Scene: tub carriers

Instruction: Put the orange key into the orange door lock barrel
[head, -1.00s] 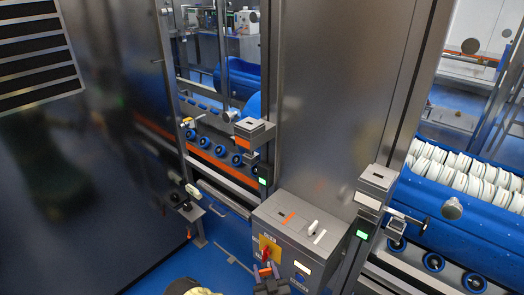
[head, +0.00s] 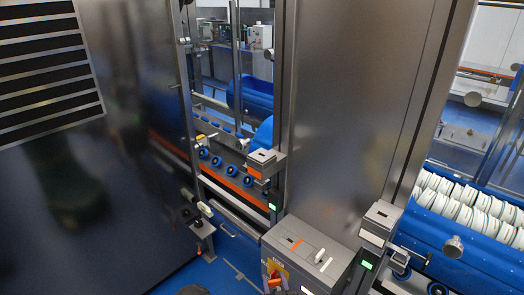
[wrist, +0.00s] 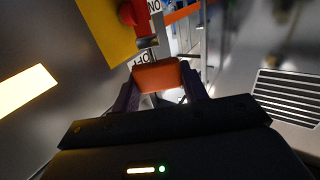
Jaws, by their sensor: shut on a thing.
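The orange key (wrist: 158,75) is between the two dark fingers of my gripper (wrist: 160,92) in the wrist view, which is shut on it. The orange door lock barrel (head: 262,158) is a grey block with a dark slot on top and an orange face, on the post by the middle doorway. The key is apart from it, lower and nearer.
A white-labelled lock (head: 380,216) stands at right. A dark panel fills the left. Blue floor shows between.

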